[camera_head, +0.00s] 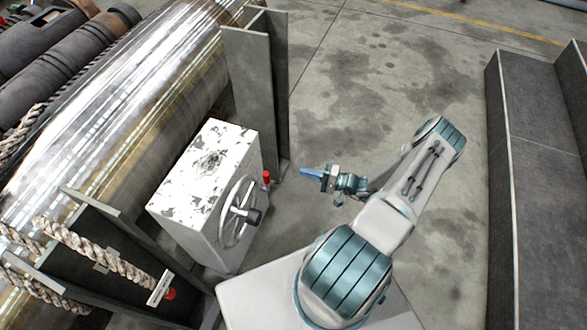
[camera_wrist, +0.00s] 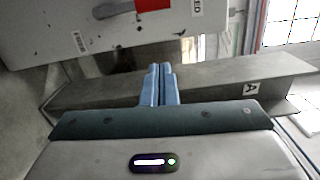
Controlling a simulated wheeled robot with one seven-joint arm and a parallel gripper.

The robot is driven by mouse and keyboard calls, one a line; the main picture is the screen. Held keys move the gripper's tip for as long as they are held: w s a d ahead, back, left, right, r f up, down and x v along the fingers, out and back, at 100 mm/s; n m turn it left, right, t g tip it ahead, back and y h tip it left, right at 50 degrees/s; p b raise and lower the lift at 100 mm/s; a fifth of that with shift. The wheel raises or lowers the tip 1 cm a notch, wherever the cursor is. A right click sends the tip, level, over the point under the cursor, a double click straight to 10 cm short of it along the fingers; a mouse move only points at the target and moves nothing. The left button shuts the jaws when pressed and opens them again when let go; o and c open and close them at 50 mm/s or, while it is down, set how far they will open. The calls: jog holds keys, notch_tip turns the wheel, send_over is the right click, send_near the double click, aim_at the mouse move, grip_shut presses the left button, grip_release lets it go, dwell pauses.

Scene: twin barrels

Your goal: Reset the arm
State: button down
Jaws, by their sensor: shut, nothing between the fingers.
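My gripper (camera_head: 311,173) is in the middle of the head view, at the end of my folded arm, with its blue fingers pointing left. In the wrist view the two blue fingers (camera_wrist: 158,84) lie side by side against each other, with nothing between them. The gripper is in free air, to the right of a white worn box (camera_head: 205,180) with a handwheel (camera_head: 240,212) on its side. A red knob (camera_head: 267,177) on the box is the nearest part to the fingertips, and there is a gap between them.
A large shiny metal barrel (camera_head: 120,95) lies at the left, with steel posts (camera_head: 255,85) and a rope (camera_head: 105,250) beside it. Grey blocks or steps (camera_head: 540,140) stand at the right. The concrete floor (camera_head: 385,65) behind my arm is clear. A steel beam (camera_wrist: 215,80) crosses beyond the fingers.

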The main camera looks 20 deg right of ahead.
jog(key=shift+v, duration=0.8)
jog(key=s+a+r+n+g+h+p, duration=0.1)
jog(key=a+r+n+g+h+p, duration=0.2)
jog(key=r, duration=0.8)
jog(key=a+r+n+g+p, duration=0.2)
jog(key=a+r+g+p, duration=0.3)
jog(key=r, duration=0.7)
jog(key=s+a+r+n+g+h+p, duration=0.1)
jog(key=r+n+g+h+p, duration=0.3)
jog(key=r, duration=0.7)
jog(key=s+a+r+t+h+p, duration=0.1)
jog(key=s+a+r+h+p, duration=0.1)
jog(key=r, duration=0.7)
jog(key=s+a+r+t+h+p, duration=0.1)
jog(key=s+a+r+h+p, duration=0.1)
jog(key=s+r+p, duration=0.2)
jog(key=s+a+r+h+p, duration=0.2)
jog(key=s+r, duration=0.5)
jog(key=r, duration=0.9)
jog(key=shift+s+a+r+t+p, duration=0.3)
jog(key=shift+a+t+p, duration=0.1)
jog(key=shift+p, duration=0.45)
